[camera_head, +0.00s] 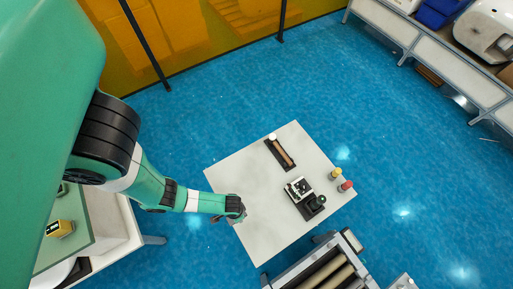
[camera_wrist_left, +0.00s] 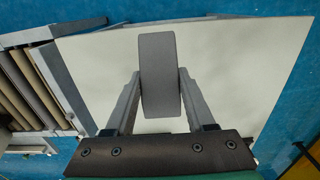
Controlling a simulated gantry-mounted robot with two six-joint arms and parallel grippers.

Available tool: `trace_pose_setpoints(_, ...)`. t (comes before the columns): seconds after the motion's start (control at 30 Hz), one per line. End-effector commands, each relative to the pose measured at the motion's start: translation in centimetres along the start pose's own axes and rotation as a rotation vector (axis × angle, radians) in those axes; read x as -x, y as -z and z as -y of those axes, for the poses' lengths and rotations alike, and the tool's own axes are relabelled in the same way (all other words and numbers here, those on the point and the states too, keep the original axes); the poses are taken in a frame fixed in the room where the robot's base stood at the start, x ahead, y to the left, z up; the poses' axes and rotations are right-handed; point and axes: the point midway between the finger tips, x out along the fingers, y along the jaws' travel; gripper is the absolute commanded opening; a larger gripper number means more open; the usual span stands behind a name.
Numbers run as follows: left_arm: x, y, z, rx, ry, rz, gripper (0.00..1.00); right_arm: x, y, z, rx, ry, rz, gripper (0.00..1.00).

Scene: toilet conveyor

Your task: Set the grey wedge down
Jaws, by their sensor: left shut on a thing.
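The grey wedge (camera_wrist_left: 158,75) stands between the two fingers of my left gripper (camera_wrist_left: 160,88) in the left wrist view, with the fingers pressing its sides. In the head view my left gripper (camera_head: 239,211) is over the left front edge of the white table (camera_head: 258,246). There the wedge is too small and too hidden by the gripper to make out. The white tabletop (camera_wrist_left: 95,70) fills the ground behind the wedge in the wrist view. Whether the wedge touches it, I cannot tell. My right gripper is in neither view.
A dark tray with a brown bar (camera_head: 281,153) lies at the table's back. A black-and-white device (camera_head: 300,190) sits at the right, beside a yellow-topped cylinder (camera_head: 335,174) and a red one (camera_head: 346,186). A roller conveyor (camera_head: 327,271) adjoins the front. The table's left-middle is clear.

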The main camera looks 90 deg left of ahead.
Motion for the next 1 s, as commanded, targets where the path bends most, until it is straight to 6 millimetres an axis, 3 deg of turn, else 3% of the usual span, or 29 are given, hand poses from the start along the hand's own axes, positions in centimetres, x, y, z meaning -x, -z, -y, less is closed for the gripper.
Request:
trace_pose_setpoints(0.2, 1.1, -2.1, -1.2, -0.003, -0.001, -0.001, 0.0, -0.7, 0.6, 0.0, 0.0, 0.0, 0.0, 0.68)
trace_pose_setpoints(0.53, 2.1, -2.6, -1.4, 0.003, -0.001, -0.001, 0.0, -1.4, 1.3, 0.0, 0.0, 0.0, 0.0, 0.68)
trace_pose_setpoints(0.67, 5.0, -2.5, -1.4, 0.003, -0.001, -0.001, 0.0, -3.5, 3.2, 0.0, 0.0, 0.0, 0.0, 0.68)
trace_pose_setpoints(0.9, 12.3, -2.5, -1.4, 0.002, -0.001, -0.001, 0.0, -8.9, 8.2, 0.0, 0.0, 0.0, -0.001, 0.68)
trace_pose_setpoints(1.0, 14.2, -2.5, -1.4, 0.002, -0.001, -0.001, 0.0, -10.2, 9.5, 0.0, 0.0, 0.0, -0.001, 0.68)
